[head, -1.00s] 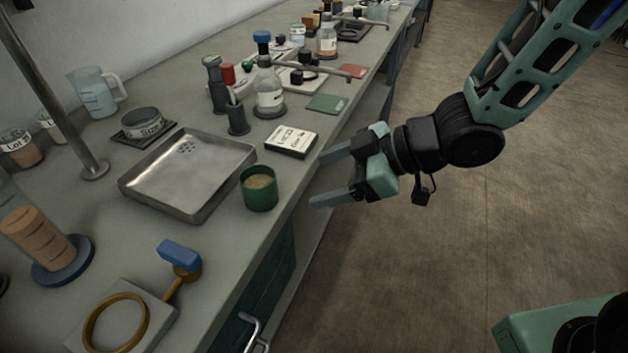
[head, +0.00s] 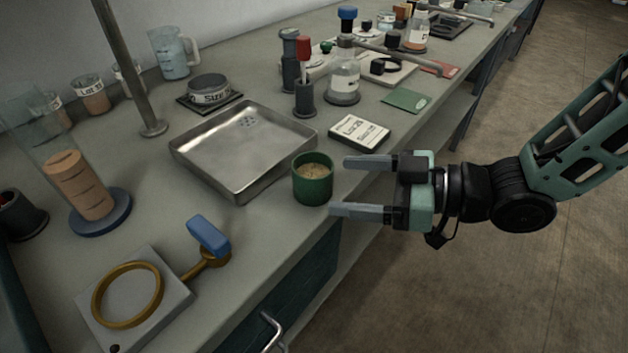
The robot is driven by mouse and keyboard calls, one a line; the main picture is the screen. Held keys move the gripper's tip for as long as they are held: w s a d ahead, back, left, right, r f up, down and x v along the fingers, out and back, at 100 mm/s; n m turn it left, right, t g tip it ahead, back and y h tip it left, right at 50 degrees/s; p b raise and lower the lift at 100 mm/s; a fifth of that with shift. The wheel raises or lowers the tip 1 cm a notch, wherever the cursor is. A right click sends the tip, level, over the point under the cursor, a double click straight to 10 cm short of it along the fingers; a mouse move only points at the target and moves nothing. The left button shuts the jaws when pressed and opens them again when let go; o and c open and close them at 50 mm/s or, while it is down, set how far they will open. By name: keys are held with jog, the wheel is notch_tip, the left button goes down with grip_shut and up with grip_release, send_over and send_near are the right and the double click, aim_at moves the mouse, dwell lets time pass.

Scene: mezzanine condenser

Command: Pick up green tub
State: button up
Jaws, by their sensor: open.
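The green tub (head: 312,187) stands upright near the front edge of the bench, just right of the metal tray. It is open at the top and holds a tan, grainy fill. My gripper (head: 338,186) is open and empty, reaching in from the right with its two fingers pointing left at the tub. The fingertips are close to the tub's right side in the picture. I cannot tell whether they touch it or how their height compares with it.
A shallow metal tray (head: 187,159) lies directly left of the tub. A labelled white box (head: 359,133) lies behind it. A ring stand with a blue knob (head: 208,236) is at the front left. A stoppered bottle (head: 344,82) stands farther back. Bare bench lies in front of the tub.

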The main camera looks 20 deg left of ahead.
aim_at(331, 183)
jog(key=x, duration=0.6)
jog(key=shift+s+a+r, duration=0.1)
jog(key=shift+s+a, duration=0.05)
jog(key=shift+a, duration=0.1)
jog(key=c, duration=1.1)
